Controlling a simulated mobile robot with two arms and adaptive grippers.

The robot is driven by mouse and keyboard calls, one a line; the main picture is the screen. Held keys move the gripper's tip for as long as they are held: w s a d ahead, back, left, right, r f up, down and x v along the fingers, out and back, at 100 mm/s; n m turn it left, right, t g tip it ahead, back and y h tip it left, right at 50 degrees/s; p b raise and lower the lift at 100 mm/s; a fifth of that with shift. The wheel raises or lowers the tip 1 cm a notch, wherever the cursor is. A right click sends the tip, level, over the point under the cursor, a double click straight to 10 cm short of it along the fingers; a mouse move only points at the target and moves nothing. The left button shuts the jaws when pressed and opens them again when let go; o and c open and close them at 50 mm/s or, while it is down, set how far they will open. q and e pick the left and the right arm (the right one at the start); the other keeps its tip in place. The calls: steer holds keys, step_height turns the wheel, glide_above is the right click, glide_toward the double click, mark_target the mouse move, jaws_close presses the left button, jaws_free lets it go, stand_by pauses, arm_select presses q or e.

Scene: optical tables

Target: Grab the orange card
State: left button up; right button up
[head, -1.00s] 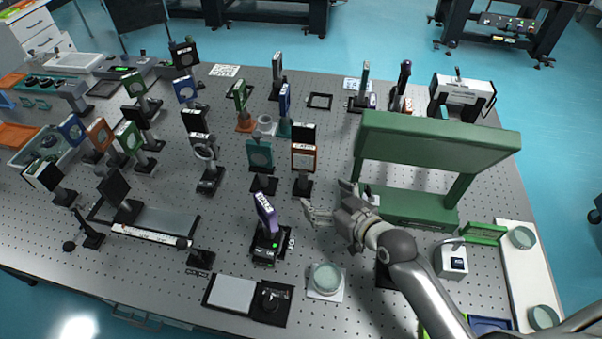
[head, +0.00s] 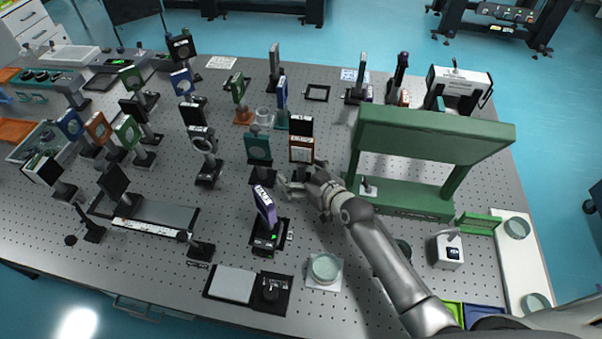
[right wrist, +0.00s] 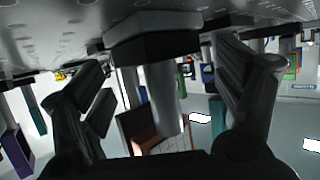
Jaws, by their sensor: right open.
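An orange-framed card (head: 302,149) with a white label stands upright on a black post and base near the middle of the table in the head view. My right gripper (head: 288,184) is open and low at this card's stand, partly covering the base. In the right wrist view, which looks upside down, the open fingers (right wrist: 158,95) stand on either side of a grey post, apart from it. A brown-orange frame (right wrist: 146,140) shows at the end of that post. Another orange card (head: 97,129) stands at the far left. My left gripper is not in view.
A teal card (head: 258,148) stands just left of the gripper, and a purple one (head: 265,204) in front. A black-framed card (head: 301,125) is close behind. A green arch-shaped frame (head: 432,134) rises to the right of my forearm. Several other mounts crowd the left.

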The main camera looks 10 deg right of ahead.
steer(key=c, duration=1.4)
steer(key=shift+r, duration=0.1)
steer(key=shift+r, duration=0.1)
